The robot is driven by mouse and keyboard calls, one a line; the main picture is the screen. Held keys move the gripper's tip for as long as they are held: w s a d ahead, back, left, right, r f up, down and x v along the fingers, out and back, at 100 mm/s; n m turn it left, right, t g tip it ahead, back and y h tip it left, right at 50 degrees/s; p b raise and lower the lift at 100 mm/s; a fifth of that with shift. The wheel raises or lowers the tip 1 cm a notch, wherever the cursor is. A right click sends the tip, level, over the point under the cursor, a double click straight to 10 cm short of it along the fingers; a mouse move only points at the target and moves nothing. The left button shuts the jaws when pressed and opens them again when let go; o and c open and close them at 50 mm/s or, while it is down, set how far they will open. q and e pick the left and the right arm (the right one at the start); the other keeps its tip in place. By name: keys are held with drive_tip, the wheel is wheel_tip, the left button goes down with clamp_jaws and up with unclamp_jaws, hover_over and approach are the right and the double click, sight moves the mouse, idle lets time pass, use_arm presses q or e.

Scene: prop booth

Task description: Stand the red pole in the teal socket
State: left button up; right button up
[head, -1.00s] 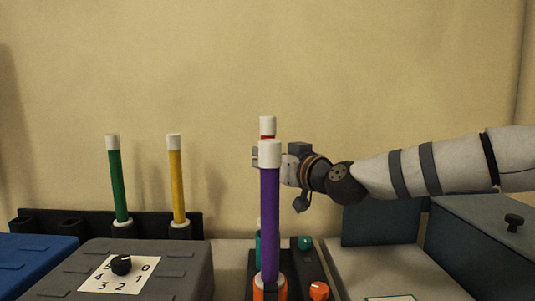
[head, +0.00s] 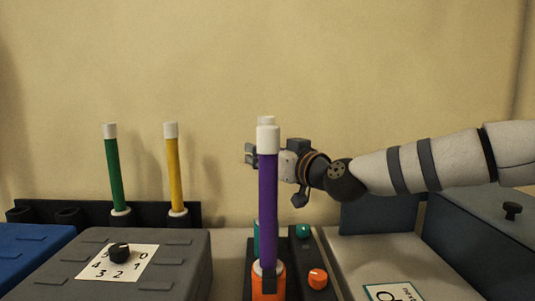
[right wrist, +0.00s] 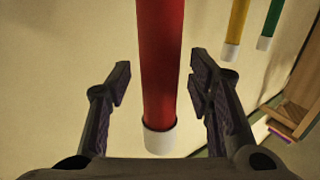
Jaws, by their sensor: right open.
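The red pole is almost wholly hidden behind the purple pole (head: 268,205) in the head view; only its white top (head: 266,120) shows. In the right wrist view the red pole (right wrist: 162,65) runs between the fingers, its white-capped end near the palm side. My right gripper (head: 249,154) is open, with its fingers apart on both sides of the red pole and gaps showing. The teal socket (head: 256,238) shows partly behind the purple pole. The red pole's lower end is hidden, so I cannot tell how it sits there. My left gripper is out of view.
The purple pole stands in an orange socket (head: 256,285) in front. Green (head: 115,175) and yellow (head: 173,175) poles stand in a dark rack (head: 40,210) at left. A grey box with a dial (head: 185,265) is front left; a dark blue-grey box (head: 480,230) is right.

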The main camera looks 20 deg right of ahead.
drive_tip(key=v, duration=1.2)
